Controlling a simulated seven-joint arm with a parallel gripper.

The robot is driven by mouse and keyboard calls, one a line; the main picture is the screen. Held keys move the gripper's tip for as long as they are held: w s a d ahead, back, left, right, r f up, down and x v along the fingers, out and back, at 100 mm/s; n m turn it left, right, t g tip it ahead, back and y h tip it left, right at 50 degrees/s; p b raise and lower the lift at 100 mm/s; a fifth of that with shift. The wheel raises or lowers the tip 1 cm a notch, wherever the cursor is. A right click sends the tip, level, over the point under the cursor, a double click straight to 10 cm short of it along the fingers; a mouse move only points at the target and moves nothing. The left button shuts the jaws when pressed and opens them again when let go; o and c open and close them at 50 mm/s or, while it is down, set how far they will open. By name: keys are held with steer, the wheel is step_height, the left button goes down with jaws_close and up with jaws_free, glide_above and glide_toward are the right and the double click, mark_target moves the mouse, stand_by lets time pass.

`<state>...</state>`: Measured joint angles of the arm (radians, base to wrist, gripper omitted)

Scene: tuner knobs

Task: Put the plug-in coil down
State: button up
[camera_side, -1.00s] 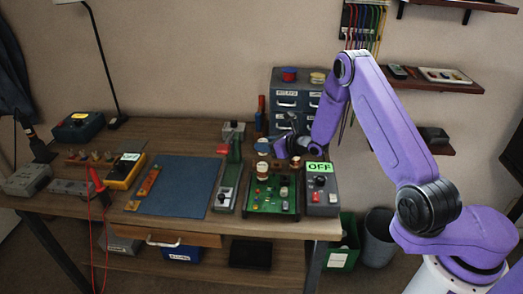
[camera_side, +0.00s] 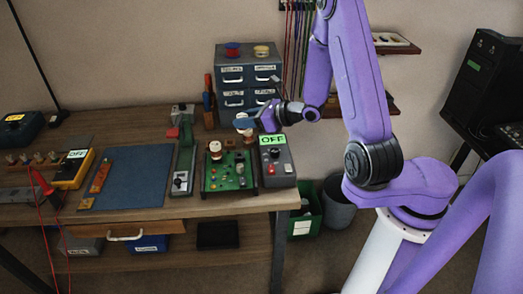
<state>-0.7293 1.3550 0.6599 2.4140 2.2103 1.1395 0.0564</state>
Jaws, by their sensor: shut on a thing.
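My gripper (camera_side: 252,122) is shut on a small plug-in coil (camera_side: 243,122) with a pale and blue body. It holds the coil above the bench behind the green circuit board (camera_side: 229,176). Another coil with a copper-and-white body (camera_side: 215,150) stands upright at the back left of the board. The coil's lower end and its exact gap to the bench are too small to tell.
A grey box with a green OFF display (camera_side: 278,163) stands right of the board. A blue drawer cabinet (camera_side: 249,80) stands behind my gripper.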

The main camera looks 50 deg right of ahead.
steer(key=s+n+g+y, duration=0.1)
steer(key=s+n+y, duration=0.15)
steer(key=s, duration=0.25)
steer(key=m+t+h, duration=0.1)
steer(key=m+h, duration=0.3)
glide_above(233, 144)
steer(key=shift+n, duration=0.25)
steer(key=f, duration=0.7)
steer(key=shift+s+f, duration=0.3)
steer(key=shift+s, duration=0.1)
steer(key=shift+w+d+f, duration=0.1)
steer(key=shift+w+f, duration=0.2)
steer(key=shift+f, duration=0.05)
steer(key=f, duration=0.2)
steer(key=shift+w+f, duration=0.25)
steer(key=shift+f, duration=0.5)
steer(key=shift+f, duration=0.35)
